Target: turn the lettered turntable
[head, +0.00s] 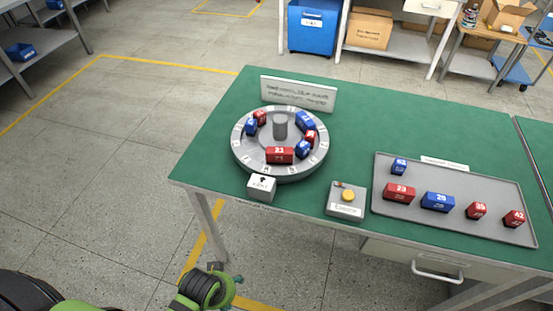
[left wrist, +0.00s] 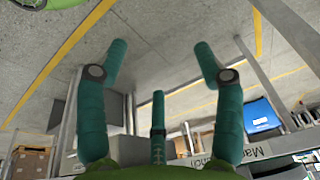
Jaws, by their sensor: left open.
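The turntable (head: 240,157) is a round grey disc with small markings around its rim, too small to read. It stands at the left of the green table. A grey post (head: 280,125) rises from its centre, ringed by several red and blue numbered blocks; a red one (head: 280,155) faces front. A small white box with an arrow (head: 262,187) sits at its front edge. My left gripper (head: 225,275) is below and in front of the table's edge, apart from the turntable. In the left wrist view its teal fingers (left wrist: 160,60) are spread and empty. My right gripper is not visible.
A sign (head: 298,94) stands behind the turntable. A grey box with a yellow button (head: 347,197) is to its right. Farther right, a grey tray (head: 450,222) holds several numbered blocks. The table's front edge and a leg (head: 207,225) are near my left gripper.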

